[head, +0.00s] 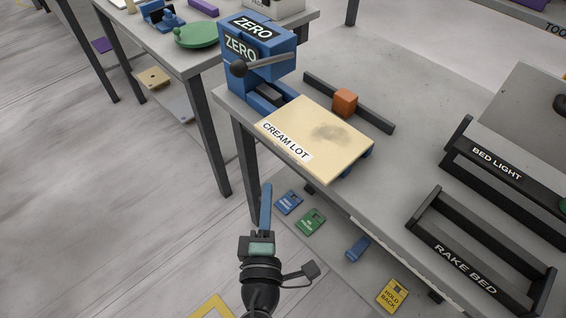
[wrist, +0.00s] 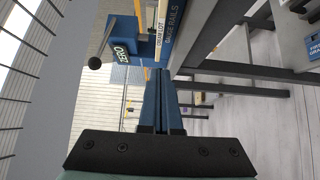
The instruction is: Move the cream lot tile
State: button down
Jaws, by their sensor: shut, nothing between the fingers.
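The cream lot tile (head: 335,128) is a flat cream slab with a dark smudge and a "CREAM LOT" label on its near left edge. It rests on blue supports at the slab's near edge, and part of it reaches to that edge. In the wrist view its thin labelled edge (wrist: 161,25) shows near the top. My gripper (head: 266,188) is below and in front of the tile, apart from it, over the floor side of the table. Its blue fingers (wrist: 161,75) are together and hold nothing.
The blue ZERO device (head: 262,70) with a ball-ended lever stands at the tile's left. An orange block (head: 345,101) sits by a dark rail (head: 375,118) behind it. Dark racks "RAKE BED" (head: 468,255) and "BED LIGHT" (head: 497,164) stand right. The grey tabletop (head: 420,95) has free room behind.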

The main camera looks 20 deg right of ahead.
aim_at(299, 153)
jog(key=w+d+p, duration=0.1)
jog(key=w+d, duration=0.3)
jog(key=w, duration=0.1)
jog(key=shift+d, duration=0.25)
jog(key=shift+w+d, duration=0.2)
jog(key=shift+d, duration=0.4)
jog(key=d, duration=0.1)
jog(key=w+d, duration=0.1)
jog(key=d, duration=0.1)
jog(key=d+b, duration=0.1)
jog(key=shift+w+d, duration=0.3)
jog(key=shift+d, duration=0.05)
jog(key=shift+a, duration=0.2)
